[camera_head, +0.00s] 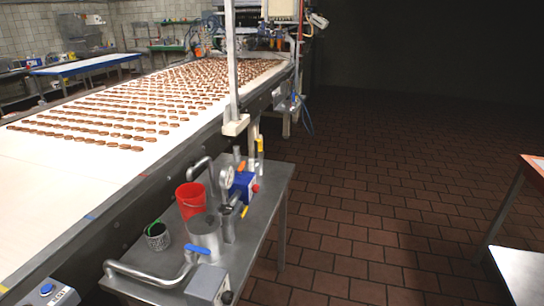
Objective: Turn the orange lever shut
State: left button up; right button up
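A steel side table (262,215) holds piping, a gauge (227,177) and a blue box-shaped device (242,186) with a red knob. A small yellow-orange lever (244,211) sticks out at the pipework just below the blue device. Another small orange piece (241,165) shows behind the gauge. Which of these is the orange lever I cannot tell for certain, and whether it stands open or shut is too small to tell. A blue lever (199,250) sits on the nearer pipe. Neither of my grippers is in view.
A red bucket (190,198), a steel cylinder (203,232) and a dark mesh cup (157,238) stand on the side table. A long conveyor (60,185) with rows of brown biscuits runs along the left. Open tiled floor (370,200) lies to the right, with another table (536,166) at the far right edge.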

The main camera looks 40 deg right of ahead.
aim_at(240, 168)
jog(key=i+l+z, duration=0.1)
jog(key=l+z, duration=0.3)
jog(key=i+l+z, duration=0.15)
jog(key=z, duration=0.3)
jog(key=i+l+u, duration=0.1)
jog(key=l+u, duration=0.25)
jog(key=j, duration=0.1)
